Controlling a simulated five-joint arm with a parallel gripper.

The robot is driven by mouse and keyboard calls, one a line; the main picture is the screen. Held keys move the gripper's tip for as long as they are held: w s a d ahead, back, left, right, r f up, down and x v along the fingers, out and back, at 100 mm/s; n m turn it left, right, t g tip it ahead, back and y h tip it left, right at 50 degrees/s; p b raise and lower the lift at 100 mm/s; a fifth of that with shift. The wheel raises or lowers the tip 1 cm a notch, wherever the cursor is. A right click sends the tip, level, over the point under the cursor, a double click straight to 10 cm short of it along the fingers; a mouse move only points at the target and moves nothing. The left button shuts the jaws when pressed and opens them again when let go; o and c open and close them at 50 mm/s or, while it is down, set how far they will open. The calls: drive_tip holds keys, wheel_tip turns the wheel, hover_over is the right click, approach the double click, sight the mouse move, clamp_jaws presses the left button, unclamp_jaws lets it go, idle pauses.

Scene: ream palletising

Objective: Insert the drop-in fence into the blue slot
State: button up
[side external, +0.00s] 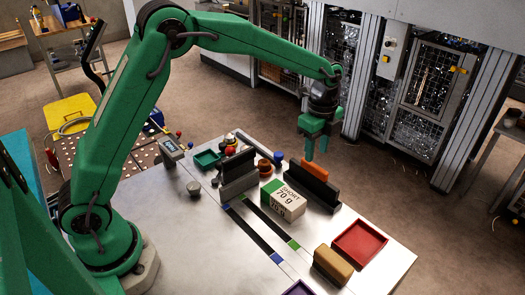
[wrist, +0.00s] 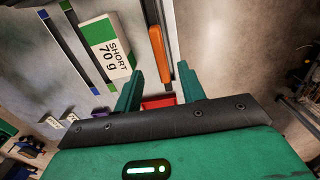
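A dark fence (side external: 322,194) with an orange grip (side external: 314,169) along its top stands near the table's far edge in the side view; I take it as the drop-in fence. In the wrist view the orange grip (wrist: 157,52) lies ahead, in line with the gap between my fingers. My gripper (side external: 316,152) points down just above the orange grip, open and empty; both fingers also show apart in the wrist view (wrist: 159,85). The blue slot (side external: 250,231) is a bare dark groove with blue end marks, left of the green-marked groove; it also shows in the wrist view (wrist: 69,52).
A ream labelled SHORT 70 g (side external: 283,201) lies between the grooves and the fence. Another dark block (side external: 239,183) stands at the back left. A red tray (side external: 359,242) and a brown block (side external: 332,265) are at the front right. The front left tabletop is clear.

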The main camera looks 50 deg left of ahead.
sight(315, 165)
drive_tip(key=shift+f, duration=0.2)
drive_tip(key=shift+f, duration=1.25)
drive_tip(key=shift+f, duration=0.1)
drive_tip(key=shift+f, duration=2.5)
clamp_jaws()
